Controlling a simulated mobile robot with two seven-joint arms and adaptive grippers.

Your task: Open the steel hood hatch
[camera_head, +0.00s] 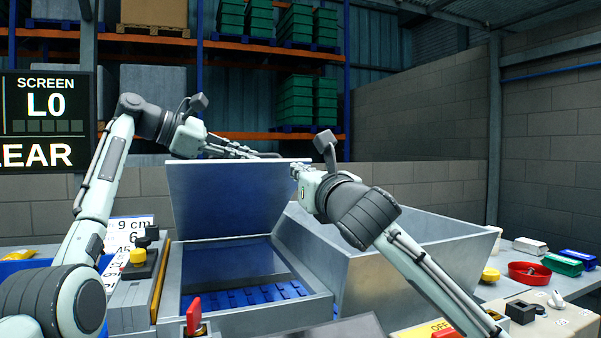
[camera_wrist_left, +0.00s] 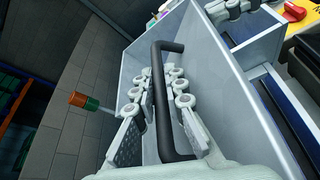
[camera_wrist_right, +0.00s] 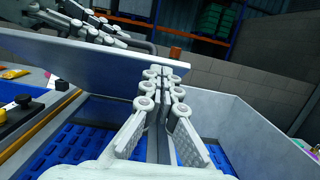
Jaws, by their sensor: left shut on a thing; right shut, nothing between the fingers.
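The steel hood hatch (camera_head: 235,200) stands raised, nearly upright, above an open hood with a blue slatted belt (camera_head: 245,297) inside. My left gripper (camera_head: 252,154) is at the hatch's top edge, shut on its dark bar handle (camera_wrist_left: 161,112), with the fingers around the bar in the left wrist view. My right gripper (camera_head: 297,171) is shut and empty beside the hatch's upper right edge. In the right wrist view its fingertips (camera_wrist_right: 163,75) are close to the hatch panel (camera_wrist_right: 85,58); whether they touch it I cannot tell.
A large steel bin (camera_head: 400,262) stands right of the hood, below my right arm. A red switch (camera_head: 194,316) stands at the hood's front and a yellow button (camera_head: 138,257) to its left. A red bowl (camera_head: 529,272) and small boxes lie on the right table.

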